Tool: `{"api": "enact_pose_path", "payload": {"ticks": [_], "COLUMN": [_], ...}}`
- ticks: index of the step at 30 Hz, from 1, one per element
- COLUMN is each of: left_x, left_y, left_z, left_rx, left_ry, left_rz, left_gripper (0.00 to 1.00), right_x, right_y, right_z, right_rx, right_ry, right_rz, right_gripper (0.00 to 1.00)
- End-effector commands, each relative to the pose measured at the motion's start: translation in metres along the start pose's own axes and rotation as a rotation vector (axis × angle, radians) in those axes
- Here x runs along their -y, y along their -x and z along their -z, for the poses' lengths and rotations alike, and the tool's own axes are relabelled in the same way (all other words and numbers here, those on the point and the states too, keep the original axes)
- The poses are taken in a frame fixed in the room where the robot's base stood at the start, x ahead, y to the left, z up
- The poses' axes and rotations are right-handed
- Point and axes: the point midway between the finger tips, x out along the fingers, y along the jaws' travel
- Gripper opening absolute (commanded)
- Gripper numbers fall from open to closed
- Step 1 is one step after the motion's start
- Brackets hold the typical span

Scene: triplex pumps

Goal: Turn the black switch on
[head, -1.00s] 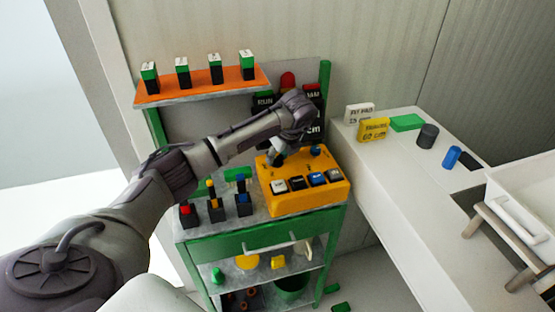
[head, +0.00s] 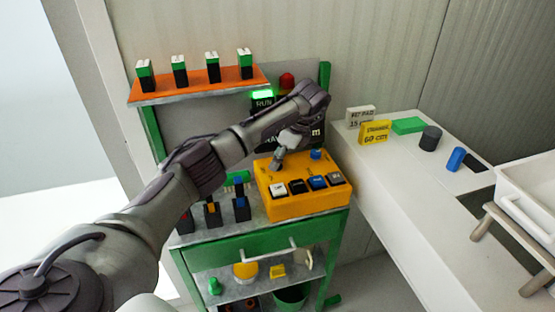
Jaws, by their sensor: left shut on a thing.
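The yellow control box (head: 277,207) stands on the green workbench and carries a row of rocker switches along its front. One black switch (head: 297,187) sits there between a white one and a blue one. A blue knob (head: 316,154) shows at the back right of the box. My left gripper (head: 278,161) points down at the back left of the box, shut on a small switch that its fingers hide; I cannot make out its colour. Behind the arm, a green RUN lamp (head: 262,97) is lit. My right gripper is not in view.
An orange shelf (head: 205,88) with several green-and-black blocks hangs at the back left. Upright coloured switches (head: 240,205) stand left of the box. A white counter (head: 395,185) with small blocks and a white bin lies at right.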

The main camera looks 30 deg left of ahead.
Motion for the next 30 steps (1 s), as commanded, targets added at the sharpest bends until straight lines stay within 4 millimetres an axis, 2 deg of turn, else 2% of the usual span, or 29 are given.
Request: {"api": "enact_pose_path", "payload": {"ticks": [17, 18, 21, 30], "left_x": [0.0012, 0.0012, 0.0010, 0.0006], "left_y": [0.0014, 0.0014, 0.0011, 0.0004], "left_z": [-0.0010, -0.0010, -0.0008, -0.0004], "left_rx": [-0.001, -0.001, -0.001, -0.001], "left_ry": [0.031, 0.031, 0.030, 0.028], "left_rz": [-0.008, -0.008, -0.008, -0.009], "left_gripper": [0.07, 0.48, 0.65, 0.67], "right_x": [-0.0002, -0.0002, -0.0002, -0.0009], "right_y": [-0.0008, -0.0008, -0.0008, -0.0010], "right_z": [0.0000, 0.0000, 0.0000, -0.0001], "right_rx": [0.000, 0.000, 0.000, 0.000], "right_ry": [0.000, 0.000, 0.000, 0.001], "right_rz": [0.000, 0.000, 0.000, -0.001], "right_gripper": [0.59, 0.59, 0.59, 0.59]}}
